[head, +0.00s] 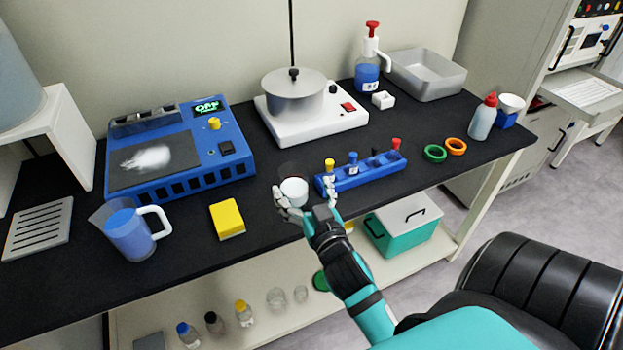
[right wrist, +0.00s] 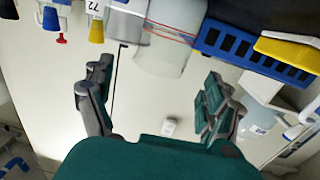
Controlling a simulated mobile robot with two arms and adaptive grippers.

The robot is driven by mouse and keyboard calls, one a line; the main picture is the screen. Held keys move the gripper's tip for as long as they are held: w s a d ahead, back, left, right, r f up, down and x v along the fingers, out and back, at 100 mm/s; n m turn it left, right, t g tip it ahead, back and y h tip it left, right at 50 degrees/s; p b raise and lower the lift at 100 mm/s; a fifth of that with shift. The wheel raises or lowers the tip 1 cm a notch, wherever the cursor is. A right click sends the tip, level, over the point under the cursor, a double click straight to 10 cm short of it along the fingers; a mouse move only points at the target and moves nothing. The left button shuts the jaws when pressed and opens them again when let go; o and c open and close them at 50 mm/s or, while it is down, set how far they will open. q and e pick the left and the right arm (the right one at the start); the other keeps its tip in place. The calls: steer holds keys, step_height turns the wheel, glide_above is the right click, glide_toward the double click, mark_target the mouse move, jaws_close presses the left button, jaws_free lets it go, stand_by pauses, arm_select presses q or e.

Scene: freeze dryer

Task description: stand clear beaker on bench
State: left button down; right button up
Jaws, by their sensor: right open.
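The clear beaker (head: 290,171) is upright near the front of the bench (head: 185,240), with a white lower part visible in the head view. My right gripper (head: 304,190) is open, with one finger close to the beaker's left and the other to its right, nearer the blue tube rack. In the right wrist view the picture is upside down; the beaker (right wrist: 172,48) shows beyond and between the spread fingers (right wrist: 160,82). I see no finger pressing on it. Whether its base rests flat on the bench is hard to tell. My left gripper is not in view.
A blue rack (head: 362,172) with several coloured-cap tubes stands just right of the beaker. A yellow sponge (head: 228,219) and a jug of blue liquid (head: 130,236) are left. A white stirrer plate with a pot (head: 296,95) is behind. Bare bench lies between sponge and beaker.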

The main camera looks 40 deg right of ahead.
steer(key=shift+v, duration=2.75)
